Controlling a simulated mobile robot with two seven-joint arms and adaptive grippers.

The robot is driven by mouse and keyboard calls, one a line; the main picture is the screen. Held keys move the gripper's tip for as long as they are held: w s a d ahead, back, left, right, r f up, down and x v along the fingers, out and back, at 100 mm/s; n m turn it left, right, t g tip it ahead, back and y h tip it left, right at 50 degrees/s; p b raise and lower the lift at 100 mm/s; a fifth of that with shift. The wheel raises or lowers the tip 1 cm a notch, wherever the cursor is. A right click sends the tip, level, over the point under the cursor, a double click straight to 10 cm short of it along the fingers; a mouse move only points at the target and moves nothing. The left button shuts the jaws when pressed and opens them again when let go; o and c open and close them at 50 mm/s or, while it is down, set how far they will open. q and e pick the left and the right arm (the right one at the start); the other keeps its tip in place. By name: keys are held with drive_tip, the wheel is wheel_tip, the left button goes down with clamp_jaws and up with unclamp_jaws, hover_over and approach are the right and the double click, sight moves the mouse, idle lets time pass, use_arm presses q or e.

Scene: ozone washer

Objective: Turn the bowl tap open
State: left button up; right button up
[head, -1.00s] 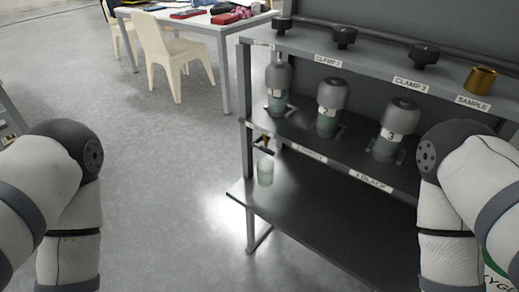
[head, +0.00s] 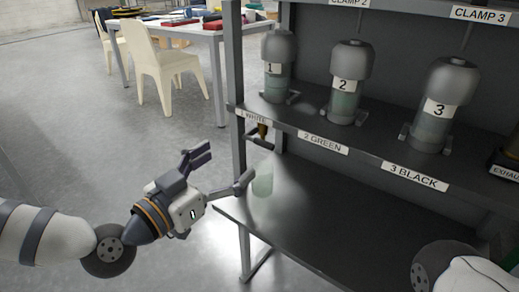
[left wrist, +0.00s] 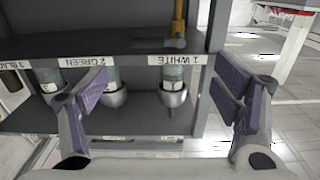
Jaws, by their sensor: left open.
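A small brass tap (head: 262,131) with a dark handle hangs under the shelf edge by the "1 WHITE" label. In the left wrist view, which is upside down, a brass piece (left wrist: 178,20) that looks like this tap shows above that label. A pale translucent cup (head: 263,184) stands on the lower shelf below the tap. My left gripper (head: 218,171) is open and empty, to the left of and lower than the tap, apart from it. Its spread purple fingers also show in the left wrist view (left wrist: 162,85). My right gripper is out of view.
The grey rack's front left post (head: 238,140) stands close to the tap. Bottles 1 (head: 279,66), 2 (head: 347,80) and 3 (head: 441,100) stand on the upper shelf. The lower shelf (head: 340,235) is mostly bare. A cream chair (head: 162,65) stands behind on open floor.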

sight(256, 143)
use_arm(q)
drive_tip(key=b+x, duration=0.1)
drive_tip(key=x, duration=0.9)
drive_tip(key=shift+w+d+f, duration=0.1)
drive_tip(key=shift+d, duration=0.1)
drive_tip(key=c, duration=1.7)
